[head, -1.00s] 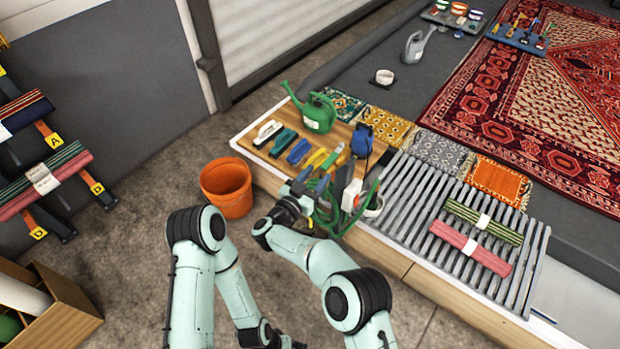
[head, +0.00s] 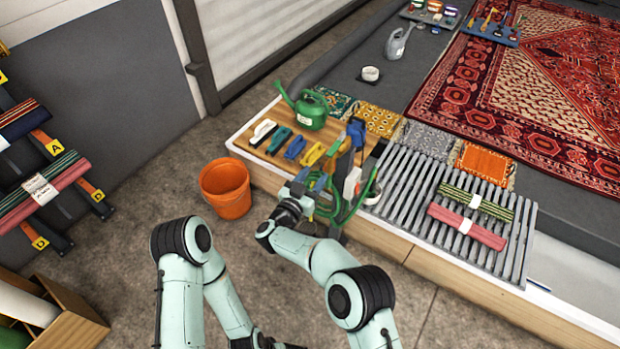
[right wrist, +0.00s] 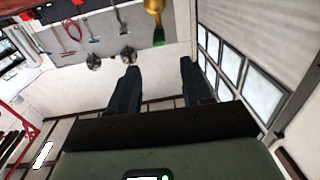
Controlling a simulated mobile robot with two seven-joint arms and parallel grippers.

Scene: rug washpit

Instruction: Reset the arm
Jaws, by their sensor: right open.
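My right arm reaches up from the bottom in the head view. Its gripper (head: 316,184) is at the near edge of the bench, in front of a green hose (head: 343,212) and partly lost against it. In the right wrist view its two dark fingers (right wrist: 157,70) are apart with nothing between them. Beyond them are a pale wall and a grey panel with hanging tools. My left arm is folded low in the head view, and its gripper is not visible.
The bench carries a green watering can (head: 311,110), several brushes and a slatted rack (head: 402,185) with two rolled rugs. An orange bucket (head: 226,188) stands on the floor left of my right gripper. A rug rack is at far left. Floor between is clear.

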